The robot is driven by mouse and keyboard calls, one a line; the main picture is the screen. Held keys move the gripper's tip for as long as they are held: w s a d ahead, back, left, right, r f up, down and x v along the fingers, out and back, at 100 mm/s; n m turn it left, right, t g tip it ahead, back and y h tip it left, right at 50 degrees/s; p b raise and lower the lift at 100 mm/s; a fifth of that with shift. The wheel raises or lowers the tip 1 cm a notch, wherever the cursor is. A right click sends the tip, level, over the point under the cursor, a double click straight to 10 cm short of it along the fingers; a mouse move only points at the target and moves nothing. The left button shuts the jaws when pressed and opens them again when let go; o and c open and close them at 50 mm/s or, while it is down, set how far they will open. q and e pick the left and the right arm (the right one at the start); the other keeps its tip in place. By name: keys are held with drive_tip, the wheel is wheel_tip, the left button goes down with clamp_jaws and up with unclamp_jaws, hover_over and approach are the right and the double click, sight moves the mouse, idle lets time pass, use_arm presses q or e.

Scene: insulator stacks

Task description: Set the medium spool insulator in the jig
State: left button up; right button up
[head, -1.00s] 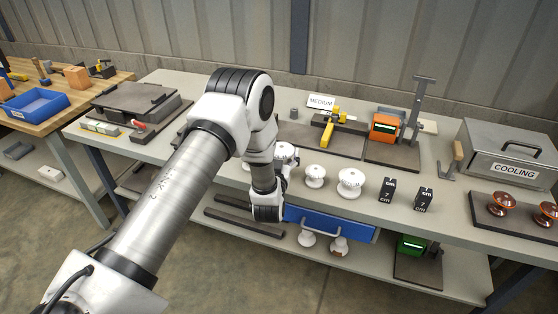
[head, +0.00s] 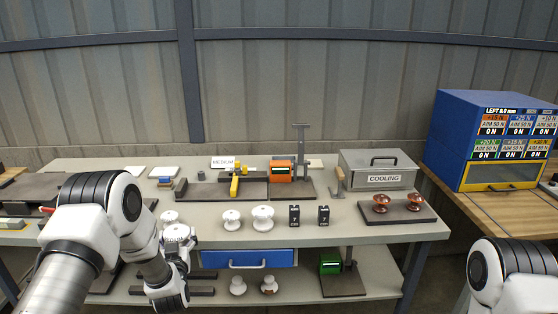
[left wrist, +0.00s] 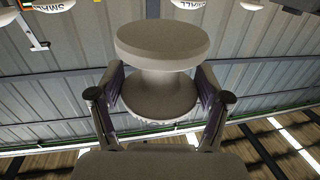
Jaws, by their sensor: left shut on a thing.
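My left gripper (head: 178,247) is shut on a white spool insulator (head: 177,232) at the bench's front edge. In the left wrist view, the spool (left wrist: 162,42) stands between the two fingers (left wrist: 160,95), with its wide flange beyond them; no size label shows on it.
A blue drawer (head: 248,259) is below.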

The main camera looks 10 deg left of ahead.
use_arm(q)
drive_tip(key=s+d+f+m+t+h, duration=0.1)
drive_tip(key=s+d+f+m+h, duration=0.3)
drive_tip(key=d, duration=0.6)
drive_tip(key=s+d+h, duration=0.3)
drive_tip(key=s+d, duration=0.3)
drive_tip(key=d, duration=0.4)
drive_tip(key=w+a+r+n+y, duration=0.1)
drive_tip(key=w+a+y, duration=0.1)
drive_tip(key=a, duration=0.4)
drive_tip(key=w+a+r+n+y, duration=0.1)
drive_tip(key=w+a+y, duration=0.1)
drive_tip(key=w+a, duration=0.2)
drive_tip(key=w+a+r+n+g+y, duration=0.1)
drive_tip(key=w+a+r+n+y, duration=0.1)
drive_tip(key=a, duration=0.8)
drive_tip(key=shift+w+r+y, duration=0.1)
drive_tip(key=shift+w+y, duration=0.4)
drive_tip(key=shift+w, duration=0.45)
drive_tip(key=shift+a+r, duration=0.15)
drive_tip(key=shift+a, duration=0.1)
drive_tip(key=shift+d, duration=0.15)
